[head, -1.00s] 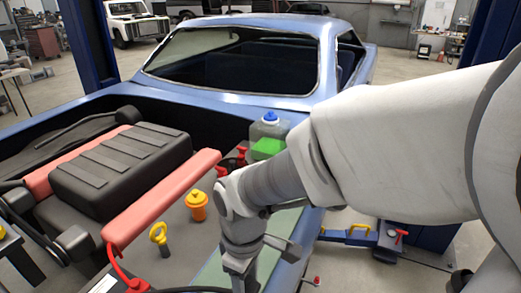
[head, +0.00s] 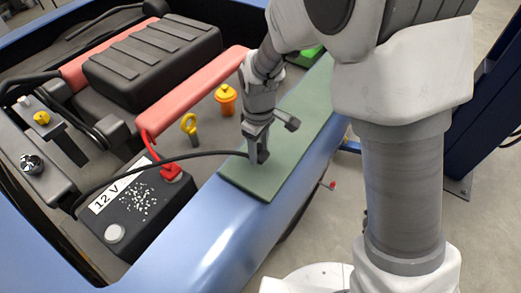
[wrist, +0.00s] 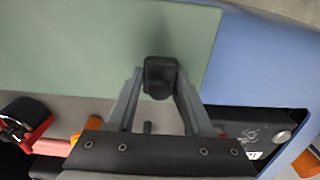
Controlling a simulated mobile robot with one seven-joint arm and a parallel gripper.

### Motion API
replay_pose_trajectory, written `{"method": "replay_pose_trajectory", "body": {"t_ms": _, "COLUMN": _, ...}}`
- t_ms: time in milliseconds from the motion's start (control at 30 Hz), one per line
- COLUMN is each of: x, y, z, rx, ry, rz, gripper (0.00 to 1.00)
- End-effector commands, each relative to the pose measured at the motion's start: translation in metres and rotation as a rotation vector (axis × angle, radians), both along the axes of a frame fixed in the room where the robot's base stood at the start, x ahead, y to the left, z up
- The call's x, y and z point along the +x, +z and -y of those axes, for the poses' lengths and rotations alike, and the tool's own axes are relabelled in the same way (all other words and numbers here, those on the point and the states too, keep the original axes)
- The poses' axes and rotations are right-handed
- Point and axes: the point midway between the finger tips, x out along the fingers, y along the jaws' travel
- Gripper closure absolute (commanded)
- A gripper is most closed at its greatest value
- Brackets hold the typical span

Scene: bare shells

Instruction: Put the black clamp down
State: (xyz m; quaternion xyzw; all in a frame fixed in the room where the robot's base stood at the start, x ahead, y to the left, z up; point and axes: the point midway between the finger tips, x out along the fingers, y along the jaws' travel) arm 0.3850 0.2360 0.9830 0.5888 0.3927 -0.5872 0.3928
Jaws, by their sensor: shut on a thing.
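The black clamp (wrist: 160,78) is between my gripper's (wrist: 160,88) two grey fingers in the wrist view, and the fingers are shut on it. In the head view my gripper (head: 257,152) points down at the green mat (head: 260,183) on the blue car's fender. The clamp (head: 263,157) shows as a small dark piece at the fingertips, partly hidden by them. It is over the mat, near its inner edge. I cannot tell if it touches the mat. A black cable (head: 165,158) runs from the clamp leftward over the battery.
The 12 V battery (head: 150,205) stands at left, with a red clamp (head: 171,172) on one post and the other post (head: 115,233) bare. A yellow dipstick ring (head: 190,124) and an orange cap (head: 226,98) stand beside the mat. The mat is clear around the gripper.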

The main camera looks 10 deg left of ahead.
Motion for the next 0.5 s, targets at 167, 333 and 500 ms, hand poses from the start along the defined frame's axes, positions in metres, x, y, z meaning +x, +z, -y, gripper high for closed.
{"method": "replay_pose_trajectory", "body": {"t_ms": 167, "x": -0.001, "y": -0.028, "z": 0.001, "rx": -0.003, "ry": 0.0, "rz": -0.004, "gripper": 1.0}}
{"method": "replay_pose_trajectory", "body": {"t_ms": 333, "x": -0.001, "y": -0.034, "z": 0.0, "rx": -0.001, "ry": 0.0, "rz": 0.0, "gripper": 1.0}}
{"method": "replay_pose_trajectory", "body": {"t_ms": 500, "x": -0.001, "y": -0.035, "z": 0.0, "rx": -0.001, "ry": 0.0, "rz": -0.001, "gripper": 1.0}}
